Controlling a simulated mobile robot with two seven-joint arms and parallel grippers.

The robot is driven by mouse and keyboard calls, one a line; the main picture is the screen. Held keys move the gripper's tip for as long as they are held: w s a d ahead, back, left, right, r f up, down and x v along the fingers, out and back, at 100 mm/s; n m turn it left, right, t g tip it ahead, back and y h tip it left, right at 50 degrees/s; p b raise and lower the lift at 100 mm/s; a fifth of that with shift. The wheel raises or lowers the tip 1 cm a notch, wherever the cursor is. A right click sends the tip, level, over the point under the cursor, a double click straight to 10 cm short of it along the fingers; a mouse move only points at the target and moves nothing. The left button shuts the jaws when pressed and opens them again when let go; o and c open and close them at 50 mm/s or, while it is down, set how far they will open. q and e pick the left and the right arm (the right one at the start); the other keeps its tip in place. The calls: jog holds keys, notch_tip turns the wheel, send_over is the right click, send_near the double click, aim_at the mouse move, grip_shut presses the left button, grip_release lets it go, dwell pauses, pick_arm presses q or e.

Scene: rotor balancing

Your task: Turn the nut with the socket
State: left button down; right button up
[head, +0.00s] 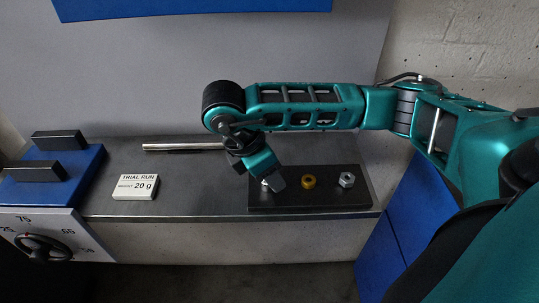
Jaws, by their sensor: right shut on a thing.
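My right gripper (272,182) points down over the left end of a dark block (325,199) on the bench. It is shut on a small silver piece (264,184), mostly hidden by the fingers, so I cannot tell whether it is a socket or a nut. A brass-coloured nut-like ring (308,182) sits on the block to the right of the gripper. A silver hex nut (346,179) sits further right on the block. My left gripper is not in view.
A silver rod (180,147) runs level behind my right wrist, which hides its right end. A "TRIAL RUN 20 g" plate (136,187) lies on the grey bench (205,198). A blue box with black handles (55,172) and a dial with handwheel (42,246) are at left.

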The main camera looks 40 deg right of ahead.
jog(key=shift+s+f, duration=0.1)
jog(key=shift+f, duration=0.05)
jog(key=shift+m, duration=0.3)
jog(key=shift+m+p, duration=0.3)
jog(key=shift+p, duration=0.05)
jog(key=shift+m+g+p, duration=0.35)
jog(key=shift+m+g, duration=0.05)
jog(key=shift+m, duration=0.1)
jog(key=shift+c, duration=0.6)
jog(key=shift+m, duration=0.3)
jog(key=o, duration=1.4)
jog(key=shift+c, duration=1)
